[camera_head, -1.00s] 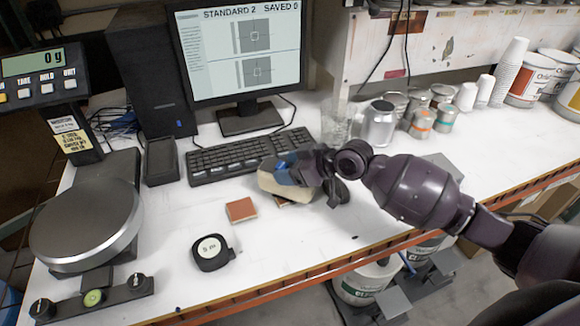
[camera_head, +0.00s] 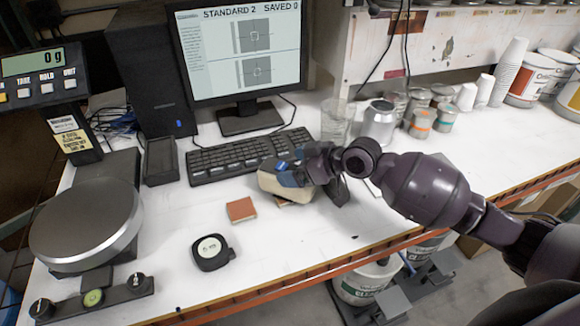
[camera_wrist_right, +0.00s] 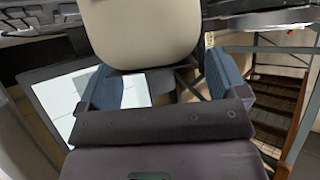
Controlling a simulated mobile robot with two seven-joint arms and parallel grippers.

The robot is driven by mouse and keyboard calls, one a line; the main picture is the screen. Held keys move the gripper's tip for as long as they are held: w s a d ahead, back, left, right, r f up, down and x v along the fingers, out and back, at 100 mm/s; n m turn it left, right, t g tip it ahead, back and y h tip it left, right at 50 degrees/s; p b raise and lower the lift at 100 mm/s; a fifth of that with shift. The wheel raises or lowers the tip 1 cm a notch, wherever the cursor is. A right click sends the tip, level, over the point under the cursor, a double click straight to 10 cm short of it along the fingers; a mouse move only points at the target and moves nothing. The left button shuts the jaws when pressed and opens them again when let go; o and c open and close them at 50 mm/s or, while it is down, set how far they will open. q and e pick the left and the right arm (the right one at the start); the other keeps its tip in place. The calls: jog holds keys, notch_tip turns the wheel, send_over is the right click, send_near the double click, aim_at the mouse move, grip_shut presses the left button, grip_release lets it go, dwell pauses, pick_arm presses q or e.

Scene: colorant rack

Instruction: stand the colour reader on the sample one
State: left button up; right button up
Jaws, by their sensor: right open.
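The colour reader (camera_head: 268,181) is a beige, rounded block lying at the front edge of the keyboard. A thin brownish piece (camera_head: 284,203), perhaps a sample, shows partly under it; the reader hides the rest. A reddish-brown square sample (camera_head: 240,209) lies flat on the table, left of the reader and apart from it. My right gripper (camera_head: 290,174) is at the reader's right end, its blue fingers open. In the right wrist view the reader (camera_wrist_right: 140,35) lies ahead of the open fingers, near their tips; contact cannot be told. My left gripper is not in view.
A tape measure (camera_head: 211,252) lies in front of the square sample. A round scale pan (camera_head: 86,222) stands at the left. The keyboard (camera_head: 235,157) and monitor (camera_head: 245,50) are behind. A glass beaker (camera_head: 335,122) and metal cans (camera_head: 379,124) stand behind my right arm.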

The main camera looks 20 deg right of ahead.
jog(key=v, duration=1)
jog(key=shift+s, duration=0.15)
jog(key=shift+d, duration=0.1)
jog(key=s+a+f+h, duration=0.1)
jog(key=s+f, duration=0.2)
jog(key=s+a+f+m+h, duration=0.1)
jog(key=s+f, duration=0.3)
jog(key=s+a+f+m+g+h, duration=0.1)
jog(key=s+f, duration=0.2)
jog(key=s, duration=0.1)
jog(key=shift+a+f, duration=0.2)
jog(key=shift+f, duration=0.05)
jog(key=s+d+f+m+g+h, duration=0.2)
jog(key=s+d+m+h, duration=0.15)
jog(key=s, duration=0.45)
jog(key=s+d+f+m+g+h, duration=0.2)
jog(key=s+f+m+h, duration=0.15)
jog(key=s, duration=0.35)
jog(key=w+f+t, duration=0.7)
jog(key=f+t, duration=0.1)
jog(key=f, duration=0.1)
jog(key=shift+f+n+y, duration=0.2)
jog(key=shift+n+y, duration=0.1)
jog(key=shift+y, duration=0.1)
